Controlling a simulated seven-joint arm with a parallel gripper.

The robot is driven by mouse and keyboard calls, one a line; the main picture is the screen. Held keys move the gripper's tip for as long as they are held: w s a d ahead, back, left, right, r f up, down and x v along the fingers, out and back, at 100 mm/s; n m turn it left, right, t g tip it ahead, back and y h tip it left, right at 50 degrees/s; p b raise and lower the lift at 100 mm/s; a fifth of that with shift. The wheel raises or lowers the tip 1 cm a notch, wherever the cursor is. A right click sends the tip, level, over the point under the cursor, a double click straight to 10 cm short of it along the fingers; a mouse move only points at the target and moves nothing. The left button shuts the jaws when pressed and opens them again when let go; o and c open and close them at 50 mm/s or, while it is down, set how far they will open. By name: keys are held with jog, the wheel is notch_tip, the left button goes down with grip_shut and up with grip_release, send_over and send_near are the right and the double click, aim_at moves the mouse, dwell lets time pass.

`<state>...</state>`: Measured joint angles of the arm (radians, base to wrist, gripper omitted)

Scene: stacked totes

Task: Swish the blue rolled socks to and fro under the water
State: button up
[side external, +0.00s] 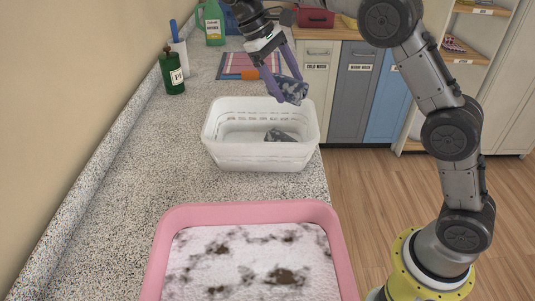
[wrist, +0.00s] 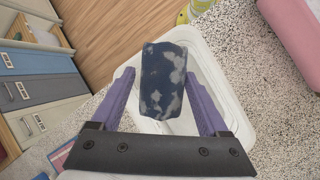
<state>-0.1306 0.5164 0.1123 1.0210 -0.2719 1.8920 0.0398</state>
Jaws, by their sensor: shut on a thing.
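The blue rolled socks (side external: 291,91), dark blue with pale grey patches, are between the purple fingers of my gripper (side external: 288,94). My gripper is shut on them and holds them in the air above the far right rim of the white tub. The roll (wrist: 163,80) also shows in the wrist view, between the two fingers, with the tub behind it. The white tub (side external: 262,156) stands on the speckled counter; a water surface seems to show inside. A dark patterned shape (side external: 280,135) shows inside it at the right; I cannot tell whether it is a reflection or another roll.
A pink-rimmed tray (side external: 250,212) with dark-spotted white contents stands in front. A dark green bottle (side external: 174,80), a green jug (side external: 213,24) and a striped mat (side external: 240,66) are farther back. Cabinets (side external: 353,90) stand beyond the counter's right edge.

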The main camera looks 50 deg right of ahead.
jog(key=shift+a+f+m, duration=0.1)
jog(key=shift+m, duration=0.3)
jog(key=shift+s+a+f+m+g+y, duration=0.1)
jog(key=shift+a+f+m+g+y, duration=0.15)
jog(key=shift+m, duration=0.25)
jog(key=s+a+f+n, duration=0.1)
jog(key=s+a, duration=0.6)
jog(key=a, duration=0.3)
jog(key=s+a, duration=0.7)
jog(key=a, duration=0.4)
jog(key=s+a+f+n, duration=0.1)
jog(key=s+a, duration=0.6)
jog(key=a, duration=0.3)
jog(key=shift+w+a+f, duration=0.1)
jog(key=shift+f, duration=3.45)
jog(key=shift+w+f, duration=0.1)
jog(key=shift+f, duration=3.45)
jog(key=shift+w, duration=0.1)
